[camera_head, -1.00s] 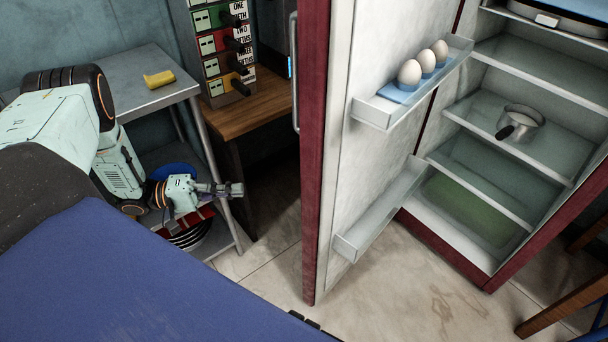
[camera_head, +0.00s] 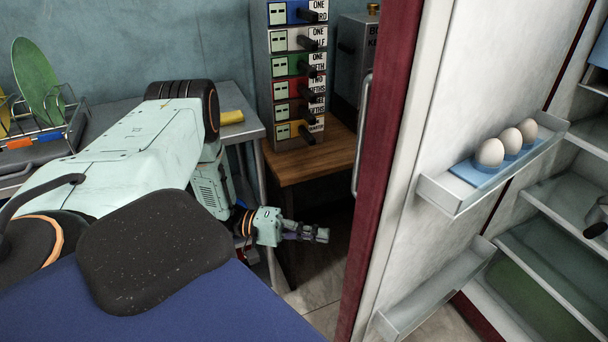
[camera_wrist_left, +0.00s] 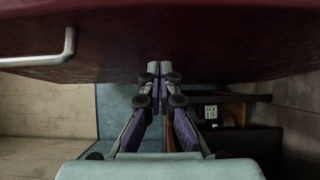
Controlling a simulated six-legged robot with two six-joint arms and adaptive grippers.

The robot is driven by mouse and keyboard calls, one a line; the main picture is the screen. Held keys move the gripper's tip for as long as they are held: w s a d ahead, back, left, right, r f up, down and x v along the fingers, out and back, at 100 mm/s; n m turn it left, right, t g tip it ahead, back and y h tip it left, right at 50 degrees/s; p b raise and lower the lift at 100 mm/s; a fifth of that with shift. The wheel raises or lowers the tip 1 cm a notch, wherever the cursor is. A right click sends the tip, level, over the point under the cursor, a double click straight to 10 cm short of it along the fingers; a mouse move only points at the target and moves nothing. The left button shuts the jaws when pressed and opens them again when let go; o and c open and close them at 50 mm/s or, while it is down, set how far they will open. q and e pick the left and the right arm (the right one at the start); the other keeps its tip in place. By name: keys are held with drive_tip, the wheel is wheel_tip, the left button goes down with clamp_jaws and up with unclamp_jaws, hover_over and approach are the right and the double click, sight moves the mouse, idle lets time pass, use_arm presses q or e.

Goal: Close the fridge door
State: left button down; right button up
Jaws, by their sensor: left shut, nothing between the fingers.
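The red fridge door (camera_head: 383,150) stands wide open in the head view, its white inner side facing right. Its metal handle (camera_head: 362,135) is on the outer red side, facing my left arm. My left gripper (camera_head: 322,234) is shut and empty, to the left of the door, pointing toward its outer face below the handle. In the left wrist view the fingers (camera_wrist_left: 160,72) are shut, with the red door face (camera_wrist_left: 200,35) just ahead and the handle (camera_wrist_left: 60,55) at left. I cannot tell whether they touch the door. My right gripper is not in view.
Several eggs (camera_head: 489,153) sit in the upper door shelf (camera_head: 450,199). A pan (camera_head: 597,217) is on a fridge shelf. A wooden table (camera_head: 300,163) with a rack of switches (camera_head: 296,65) stands behind my gripper. A metal table holds a yellow sponge (camera_head: 231,117).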

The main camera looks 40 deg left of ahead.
use_arm(q)
drive_tip(key=w+d+b, duration=0.1)
drive_tip(key=d, duration=0.6)
drive_tip(key=shift+b, duration=0.3)
